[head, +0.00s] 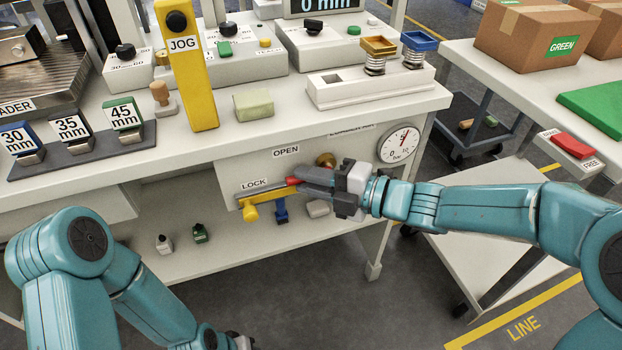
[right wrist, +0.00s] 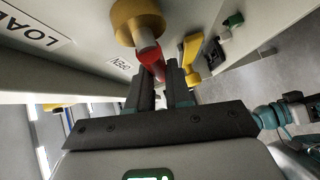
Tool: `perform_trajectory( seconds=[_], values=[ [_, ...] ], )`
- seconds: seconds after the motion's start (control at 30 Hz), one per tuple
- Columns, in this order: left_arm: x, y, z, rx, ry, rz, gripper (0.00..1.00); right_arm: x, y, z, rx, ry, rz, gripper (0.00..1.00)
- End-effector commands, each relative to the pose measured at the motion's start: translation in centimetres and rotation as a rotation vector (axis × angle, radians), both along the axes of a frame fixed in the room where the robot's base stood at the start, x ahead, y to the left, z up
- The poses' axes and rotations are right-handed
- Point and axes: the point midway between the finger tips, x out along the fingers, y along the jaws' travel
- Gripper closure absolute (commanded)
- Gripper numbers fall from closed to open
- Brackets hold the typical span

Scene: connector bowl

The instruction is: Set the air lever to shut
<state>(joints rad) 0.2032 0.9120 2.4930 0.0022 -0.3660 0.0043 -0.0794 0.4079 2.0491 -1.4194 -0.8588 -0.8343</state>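The air lever has a brass hub (head: 325,159) and a red handle (head: 293,181) on the front panel under the bench top, below the OPEN label (head: 286,151). In the right wrist view the red handle (right wrist: 151,58) runs from the brass hub (right wrist: 138,20) down between my fingertips. My right gripper (head: 312,182) is at the lever, its fingers (right wrist: 160,85) close together with the red handle filling the gap. The handle's end is partly hidden by the fingers. My left gripper (head: 238,342) is low at the bottom edge, mostly cut off.
A yellow lever (head: 250,212) by the LOCK label (head: 254,184) lies just below my right fingers. A round bar gauge (head: 399,145) is to the right. A cart (head: 515,235) stands right.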

Motion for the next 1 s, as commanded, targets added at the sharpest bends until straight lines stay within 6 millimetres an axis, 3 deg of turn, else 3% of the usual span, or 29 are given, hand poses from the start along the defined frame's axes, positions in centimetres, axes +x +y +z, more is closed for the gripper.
perform_trajectory(
  seconds=[0.47, 1.0],
  values=[
    [-0.6, -0.1, 1.1, -0.004, 0.020, -0.003, 0.57, 0.0, 0.0, -0.3, -0.141, -0.047, -0.001, 1.00],
    [-1.1, -0.7, 3.7, -0.008, 0.028, -0.025, 0.57, 0.2, -0.7, -2.4, -0.616, -0.201, 0.000, 1.00]
  ],
)
